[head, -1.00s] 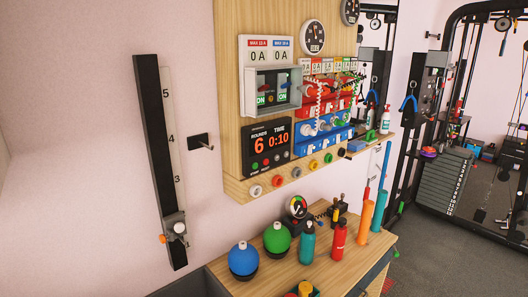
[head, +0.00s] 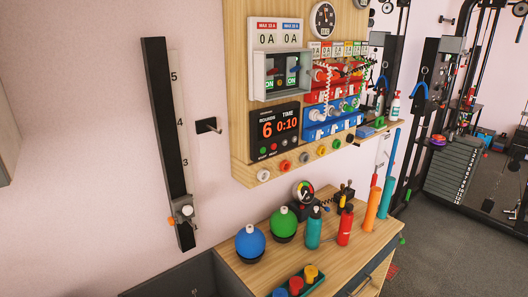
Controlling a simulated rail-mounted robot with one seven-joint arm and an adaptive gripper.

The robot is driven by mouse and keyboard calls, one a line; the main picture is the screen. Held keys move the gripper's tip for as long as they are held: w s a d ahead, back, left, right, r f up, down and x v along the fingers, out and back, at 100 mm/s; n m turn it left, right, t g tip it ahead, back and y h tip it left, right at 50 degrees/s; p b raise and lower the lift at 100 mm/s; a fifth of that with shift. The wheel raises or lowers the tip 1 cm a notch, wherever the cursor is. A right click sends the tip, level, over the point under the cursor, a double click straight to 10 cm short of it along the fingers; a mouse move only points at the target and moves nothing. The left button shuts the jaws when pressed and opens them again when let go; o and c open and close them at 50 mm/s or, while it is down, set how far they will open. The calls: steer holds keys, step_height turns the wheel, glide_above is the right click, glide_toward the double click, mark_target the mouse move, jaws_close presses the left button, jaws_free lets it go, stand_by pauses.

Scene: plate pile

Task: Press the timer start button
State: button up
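The timer (head: 267,117) is a black panel on the wooden wall board, reading ROUNDS 6 and TIME 0:10 in orange digits. A row of small buttons (head: 274,147) runs along its lower edge; a green button (head: 263,150) is at the left with a red one beside it. The labels under the buttons are too small to read. Nothing covers the timer. My gripper is not in view.
Above the timer is a grey-framed switch box (head: 280,72). Colored knobs (head: 285,166) line the board below. A wooden bench (head: 330,251) holds blue and green balls, bottles and a gauge. A black vertical rail (head: 168,135) is on the wall at left.

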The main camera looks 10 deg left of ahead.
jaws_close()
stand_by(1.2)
